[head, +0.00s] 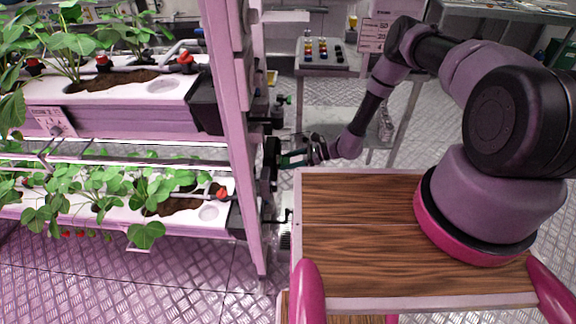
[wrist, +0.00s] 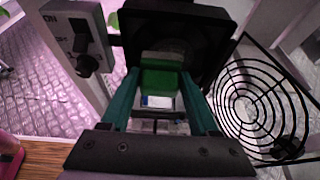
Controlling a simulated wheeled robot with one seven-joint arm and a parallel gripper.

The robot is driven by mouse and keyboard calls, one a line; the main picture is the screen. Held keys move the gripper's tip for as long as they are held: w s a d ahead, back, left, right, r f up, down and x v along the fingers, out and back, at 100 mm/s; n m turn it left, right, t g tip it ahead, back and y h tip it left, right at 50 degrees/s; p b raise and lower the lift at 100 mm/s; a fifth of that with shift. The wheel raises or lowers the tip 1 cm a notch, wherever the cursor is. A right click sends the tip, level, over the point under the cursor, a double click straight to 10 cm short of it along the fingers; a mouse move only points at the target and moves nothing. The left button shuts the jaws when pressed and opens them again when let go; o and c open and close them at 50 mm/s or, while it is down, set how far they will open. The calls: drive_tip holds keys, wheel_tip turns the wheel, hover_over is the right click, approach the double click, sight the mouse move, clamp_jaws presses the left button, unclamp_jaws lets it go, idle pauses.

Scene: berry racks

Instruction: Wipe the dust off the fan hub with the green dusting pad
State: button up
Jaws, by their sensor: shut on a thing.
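The green dusting pad (wrist: 160,82) is between the teal fingertips of my gripper (wrist: 160,100). In the head view my gripper (head: 300,157) reaches left to the rack post and is small there. The black fan (wrist: 208,22) is just past the pad in the wrist view, and its dark side shows beside the post in the head view (head: 271,160). The pad's far end overlaps the middle of the fan. The hub is dark and largely hidden behind the pad; I cannot tell whether they touch or how much dust is on it.
A round-ringed black grille (wrist: 262,100) stands open to the right of the fan. A switch box (wrist: 72,32) marked ON is at its left. The pink rack post (head: 232,130) and planted racks (head: 120,120) are left of my arm. A table with coloured items (head: 325,66) stands behind.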

drive_tip(key=w, duration=0.5)
drive_tip(key=shift+d+r, duration=0.15)
drive_tip(key=shift+d, duration=0.1)
drive_tip(key=shift+s+a, duration=0.15)
drive_tip(key=shift+s, duration=3.45)
drive_tip(key=d, duration=0.6)
drive_tip(key=shift+s+d, duration=0.1)
